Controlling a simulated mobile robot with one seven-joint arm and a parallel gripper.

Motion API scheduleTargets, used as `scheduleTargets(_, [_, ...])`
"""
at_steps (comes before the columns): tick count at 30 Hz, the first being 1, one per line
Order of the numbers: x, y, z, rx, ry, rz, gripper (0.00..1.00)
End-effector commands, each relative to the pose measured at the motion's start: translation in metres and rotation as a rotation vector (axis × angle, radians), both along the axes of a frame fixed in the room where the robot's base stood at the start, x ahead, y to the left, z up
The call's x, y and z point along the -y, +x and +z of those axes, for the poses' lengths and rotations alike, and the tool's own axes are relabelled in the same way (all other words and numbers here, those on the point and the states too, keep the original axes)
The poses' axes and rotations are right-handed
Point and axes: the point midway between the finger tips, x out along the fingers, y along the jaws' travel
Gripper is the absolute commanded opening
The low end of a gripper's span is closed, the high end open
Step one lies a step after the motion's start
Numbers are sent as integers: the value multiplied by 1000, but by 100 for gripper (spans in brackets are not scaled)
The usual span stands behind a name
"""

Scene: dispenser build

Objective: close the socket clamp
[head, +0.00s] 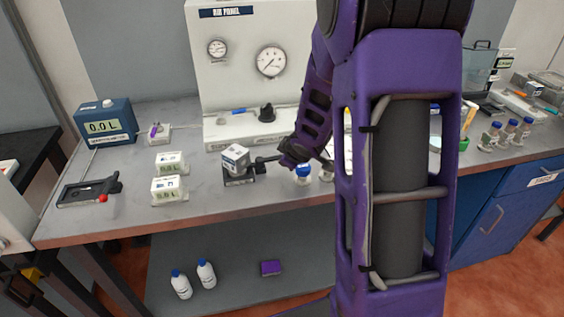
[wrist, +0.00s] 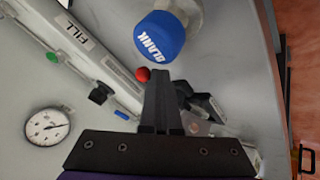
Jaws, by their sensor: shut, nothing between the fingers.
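A dark socket base (head: 240,181) on the bench holds a tilted white-and-grey block (head: 235,157). My gripper (head: 261,160) reaches in from the right, its dark fingertips close beside this block. In the wrist view my gripper (wrist: 159,76) is shut and empty. A small red ball (wrist: 142,74) sits just left of the fingertips, perhaps a lever knob. A dark part (wrist: 205,106) shows to the right of the fingers, partly hidden. I cannot tell whether the clamp is open or closed, or whether the fingers touch it.
A blue-capped bottle (head: 302,174) stands right of the socket; its cap, marked BLANK (wrist: 159,38), is just beyond the fingertips. The air panel (head: 245,70) rises behind. Two white boxes (head: 169,188) and a black device with a red knob (head: 88,192) stand left.

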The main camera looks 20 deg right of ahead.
Motion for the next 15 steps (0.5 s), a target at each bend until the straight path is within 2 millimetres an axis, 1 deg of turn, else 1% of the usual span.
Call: scheduleTargets(15, [9, 10, 1, 3, 0, -11, 0])
